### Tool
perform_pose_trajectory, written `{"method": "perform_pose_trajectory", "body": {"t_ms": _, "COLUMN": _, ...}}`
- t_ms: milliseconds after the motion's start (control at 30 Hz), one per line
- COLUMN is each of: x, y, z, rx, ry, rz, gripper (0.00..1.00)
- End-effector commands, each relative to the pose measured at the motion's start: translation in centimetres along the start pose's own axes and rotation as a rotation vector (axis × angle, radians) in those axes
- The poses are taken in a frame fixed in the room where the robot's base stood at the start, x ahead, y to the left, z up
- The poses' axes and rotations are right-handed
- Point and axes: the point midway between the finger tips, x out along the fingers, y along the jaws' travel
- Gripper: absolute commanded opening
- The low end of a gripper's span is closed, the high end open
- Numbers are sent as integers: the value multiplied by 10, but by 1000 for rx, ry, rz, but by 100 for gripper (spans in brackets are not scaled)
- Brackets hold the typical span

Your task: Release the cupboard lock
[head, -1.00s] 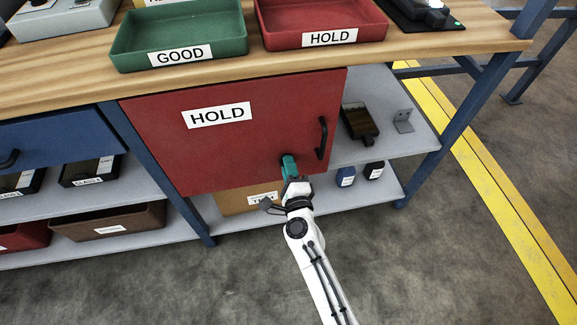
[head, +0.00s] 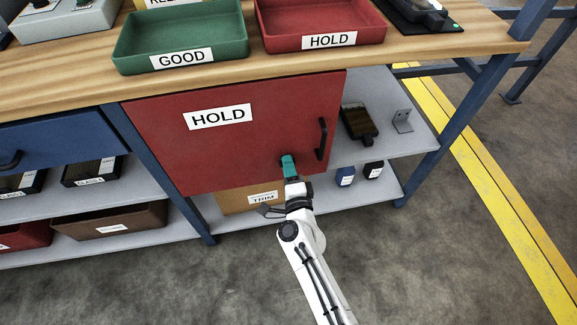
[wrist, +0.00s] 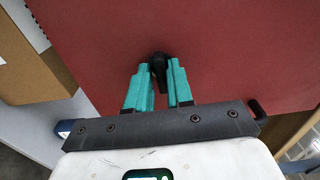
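The red cupboard door (head: 240,135) with a HOLD label is closed under the bench. Its lock is a small black turn-knob with a short lever (wrist: 159,66), low on the door near the handle side. In the wrist view the lever points down the picture, toward my gripper. My gripper (wrist: 159,82) has its teal fingers on either side of the lever, close against it, and looks shut on it. In the head view my gripper (head: 288,163) is at the lower right of the door and hides most of the lock.
A black bar handle (head: 322,138) stands out at the door's right edge, right of my gripper. A cardboard TRIM box (head: 238,202) sits on the shelf below. Right of the door, open shelves hold a brush (head: 359,123) and a metal bracket (head: 402,121). The floor in front is clear.

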Motion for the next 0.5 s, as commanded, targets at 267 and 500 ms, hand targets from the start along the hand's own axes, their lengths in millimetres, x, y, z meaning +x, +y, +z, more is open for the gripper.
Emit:
{"method": "perform_pose_trajectory", "body": {"t_ms": 267, "x": 0, "y": -1, "z": 0, "rx": 2, "ry": 0, "rz": -1, "gripper": 37}}
{"method": "perform_pose_trajectory", "body": {"t_ms": 500, "x": -7, "y": -2, "z": 0, "rx": 3, "ry": 0, "rz": -1, "gripper": 37}}
